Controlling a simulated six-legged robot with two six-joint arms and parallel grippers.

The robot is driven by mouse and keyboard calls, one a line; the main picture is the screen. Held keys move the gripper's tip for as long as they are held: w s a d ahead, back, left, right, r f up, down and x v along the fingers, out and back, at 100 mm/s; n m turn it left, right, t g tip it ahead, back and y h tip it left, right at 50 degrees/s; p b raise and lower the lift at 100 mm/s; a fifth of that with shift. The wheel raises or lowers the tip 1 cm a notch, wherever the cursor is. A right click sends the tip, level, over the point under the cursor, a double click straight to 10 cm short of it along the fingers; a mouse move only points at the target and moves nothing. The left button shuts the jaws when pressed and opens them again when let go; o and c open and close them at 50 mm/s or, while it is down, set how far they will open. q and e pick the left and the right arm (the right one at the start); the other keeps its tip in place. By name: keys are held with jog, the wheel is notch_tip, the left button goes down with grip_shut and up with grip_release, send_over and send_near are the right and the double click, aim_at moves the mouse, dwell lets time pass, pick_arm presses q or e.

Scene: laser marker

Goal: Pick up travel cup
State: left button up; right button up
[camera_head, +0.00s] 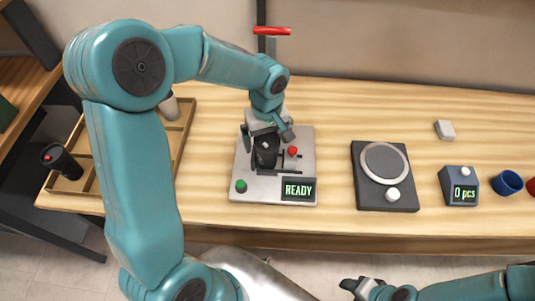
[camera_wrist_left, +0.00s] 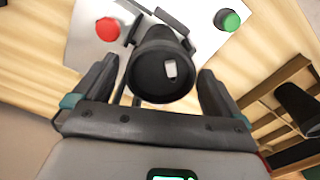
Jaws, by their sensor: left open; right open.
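A black travel cup (camera_head: 265,153) is at the grey laser marker plate (camera_head: 240,168), with a small pale patch on its dark top. It also shows in the left wrist view (camera_wrist_left: 160,82). My left gripper (camera_head: 267,136) is open above the cup. In the left wrist view its fingers (camera_wrist_left: 158,95) lie on either side of the cup, with gaps between. A second black cup (camera_head: 63,162) with a red spot leans in the wooden tray at the left. My right gripper (camera_head: 358,287) is at the bottom edge, open and away from the cup.
The marker has a red button (camera_head: 292,151), a green button (camera_head: 240,186) and a READY display (camera_head: 298,190). The divided tray (camera_head: 180,150) also holds a grey cup (camera_head: 170,107). A dark turntable device (camera_head: 386,200), counter box (camera_head: 460,187) and blue cup (camera_head: 508,183) stand right.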

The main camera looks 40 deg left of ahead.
pick_arm(q)
jog(key=shift+a+f, duration=0.1)
jog(key=shift+f, duration=0.2)
jog(key=c, duration=0.7)
jog(key=shift+r, duration=0.1)
jog(key=shift+w, duration=0.1)
